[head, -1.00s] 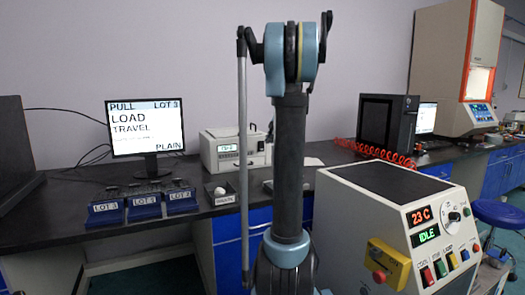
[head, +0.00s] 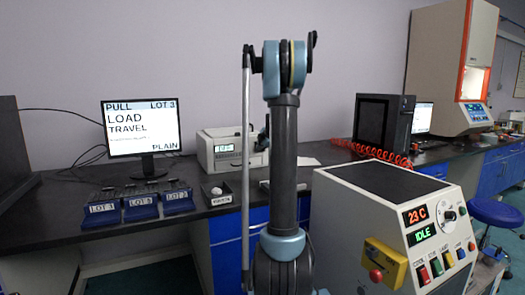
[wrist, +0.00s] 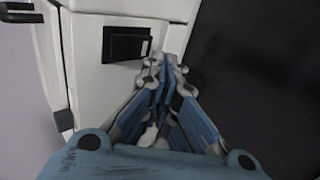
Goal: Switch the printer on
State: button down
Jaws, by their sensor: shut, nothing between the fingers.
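In the wrist view a white housing (wrist: 85,50) fills the left side and carries a black rocker switch (wrist: 127,45) in a dark frame. My gripper (wrist: 166,66) is shut and empty. Its fingertips are just right of and below the switch in the picture; I cannot tell whether they touch the housing. In the head view the gripper is mostly hidden behind my arm.
A monitor (head: 141,128) and several blue lot trays (head: 141,209) are left on the bench. A small dark tray (head: 221,197) holds a white ball. A cream machine (head: 390,215) with an IDLE display stands close at right. A red coiled hose (head: 375,152) lies behind it.

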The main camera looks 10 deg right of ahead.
jog(key=shift+w+a+f, duration=0.15)
jog(key=shift+w+a, duration=0.05)
jog(key=shift+w, duration=0.85)
jog(key=shift+w, duration=0.1)
jog(key=shift+w+a+f+t, duration=0.1)
jog(key=shift+w+f+t, duration=0.05)
jog(key=shift+t, duration=0.25)
